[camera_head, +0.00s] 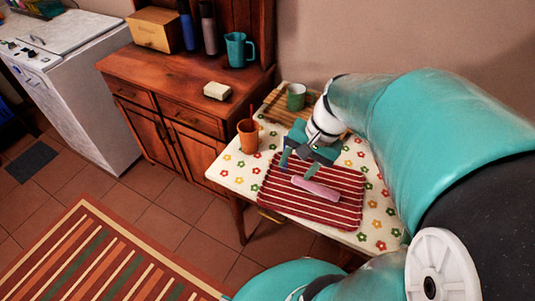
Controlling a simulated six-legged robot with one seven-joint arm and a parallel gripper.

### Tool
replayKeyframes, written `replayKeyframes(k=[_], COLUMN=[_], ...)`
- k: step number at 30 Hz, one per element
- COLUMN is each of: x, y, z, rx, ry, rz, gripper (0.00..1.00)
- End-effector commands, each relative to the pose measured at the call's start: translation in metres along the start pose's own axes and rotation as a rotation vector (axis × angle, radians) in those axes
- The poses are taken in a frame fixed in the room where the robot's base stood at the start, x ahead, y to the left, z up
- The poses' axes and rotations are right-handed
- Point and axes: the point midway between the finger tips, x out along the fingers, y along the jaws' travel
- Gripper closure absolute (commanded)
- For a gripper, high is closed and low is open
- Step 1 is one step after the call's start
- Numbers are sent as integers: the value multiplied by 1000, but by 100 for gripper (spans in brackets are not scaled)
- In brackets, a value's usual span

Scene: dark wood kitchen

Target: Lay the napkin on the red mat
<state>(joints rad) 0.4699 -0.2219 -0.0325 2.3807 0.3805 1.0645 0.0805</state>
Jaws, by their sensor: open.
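The red mat (336,210) with white stripes lies on a table with a flowered cloth. A pink rolled or folded item that looks like the napkin (317,189) lies on the mat near its middle. My gripper (296,168) is open above the mat's upper left part, with its fingers pointing down. The napkin is in front of and to the right of the fingertips, apart from them as far as I can see. My arm comes in from the right and hides the table's right side.
An orange cup (248,137) with a straw stands left of my gripper. A green mug (296,97) and a slatted wooden board (276,103) are behind it. A wooden cabinet (190,115) at the left carries a teal pitcher (237,50) and a pale block (217,91).

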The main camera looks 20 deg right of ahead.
Motion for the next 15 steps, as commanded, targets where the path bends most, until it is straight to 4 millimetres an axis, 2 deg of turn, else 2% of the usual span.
replayKeyframes(k=[1, 3, 9, 15], x=[-8, -17, -45, -63], y=[-12, -24, -52, -65], z=[12, 27, 66, 89], rx=[-106, -240, -606, -818], ry=[50, 117, 318, 453], rz=[26, 60, 128, 149], gripper=[50, 50, 50, 50])
